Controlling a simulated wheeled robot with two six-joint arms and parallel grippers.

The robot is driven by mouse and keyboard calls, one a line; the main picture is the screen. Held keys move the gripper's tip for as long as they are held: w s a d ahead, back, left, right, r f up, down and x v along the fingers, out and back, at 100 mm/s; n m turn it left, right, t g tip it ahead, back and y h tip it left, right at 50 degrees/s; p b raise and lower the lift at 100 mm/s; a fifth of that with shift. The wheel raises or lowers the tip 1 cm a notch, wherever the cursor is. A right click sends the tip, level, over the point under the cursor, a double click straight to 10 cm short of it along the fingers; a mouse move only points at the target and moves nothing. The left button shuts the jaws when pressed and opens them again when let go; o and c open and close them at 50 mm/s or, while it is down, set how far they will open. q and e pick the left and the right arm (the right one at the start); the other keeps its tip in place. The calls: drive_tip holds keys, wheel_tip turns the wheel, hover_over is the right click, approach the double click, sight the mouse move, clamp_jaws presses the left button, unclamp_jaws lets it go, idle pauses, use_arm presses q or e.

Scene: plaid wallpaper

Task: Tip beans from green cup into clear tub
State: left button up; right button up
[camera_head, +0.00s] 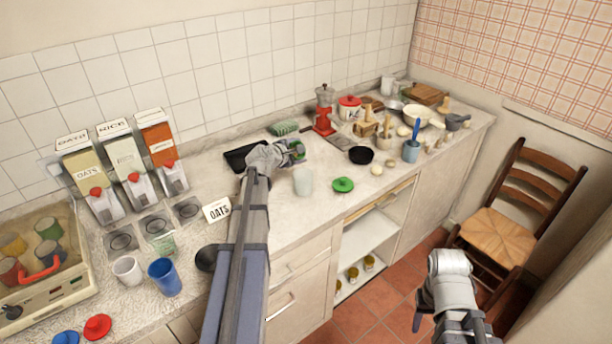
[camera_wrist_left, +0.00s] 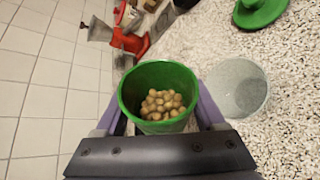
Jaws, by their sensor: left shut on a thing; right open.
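My left gripper (camera_head: 289,153) is shut on the green cup (camera_head: 299,150) above the counter. In the left wrist view the green cup (camera_wrist_left: 158,78) sits between my fingers, its mouth towards the camera, with pale brown beans (camera_wrist_left: 162,104) inside. The clear tub (camera_head: 303,183) stands on the counter just in front of the cup in the head view. In the left wrist view the tub (camera_wrist_left: 240,88) is right of the cup, apart from it, and looks empty. My right gripper (camera_head: 421,316) is open, low over the floor; its fingers show poorly.
A green lid (camera_head: 343,185) lies right of the tub. An OATS card (camera_head: 216,210), a blue cup (camera_head: 164,277) and dispensers (camera_head: 92,180) are on the left. A wooden chair (camera_head: 500,238) stands at right.

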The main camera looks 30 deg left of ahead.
use_arm(q)
drive_tip(key=shift+r, duration=0.1)
drive_tip(key=shift+a+m+y, duration=0.15)
drive_tip(key=shift+m+y, duration=0.15)
drive_tip(key=shift+f+m+y+b, duration=0.3)
drive_tip(key=shift+m+y+b, duration=0.25)
drive_tip(key=shift+b, duration=0.2)
drive_tip(key=shift+m+t, duration=0.3)
drive_tip(key=shift+m, duration=0.05)
drive_tip(key=shift+d+r, duration=0.15)
drive_tip(key=shift+d, duration=0.05)
drive_tip(key=shift+a+y, duration=0.1)
drive_tip(key=shift+y, duration=0.15)
